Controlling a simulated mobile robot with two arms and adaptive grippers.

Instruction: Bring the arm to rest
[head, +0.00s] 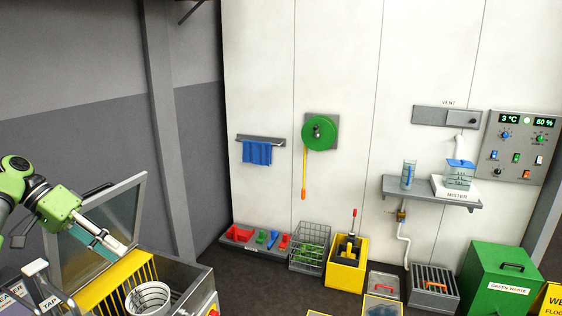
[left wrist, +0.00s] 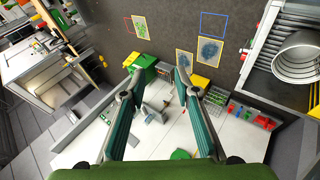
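My left arm comes in from the left edge in the head view. Its gripper (head: 116,246) points down and right above a machine with a yellow slatted part (head: 112,284). In the left wrist view the two fingers of the left gripper (left wrist: 159,84) stand well apart with nothing between them. Seen there, the floor and wall fixtures lie far beyond the fingertips. My right gripper shows in neither view.
A raised clear panel (head: 128,203) stands close behind my left gripper. A white round basket (head: 149,298) sits to its lower right and shows in the left wrist view (left wrist: 299,58). A green waste bin (head: 497,280) and yellow box (head: 345,274) line the far wall. Dark floor lies between.

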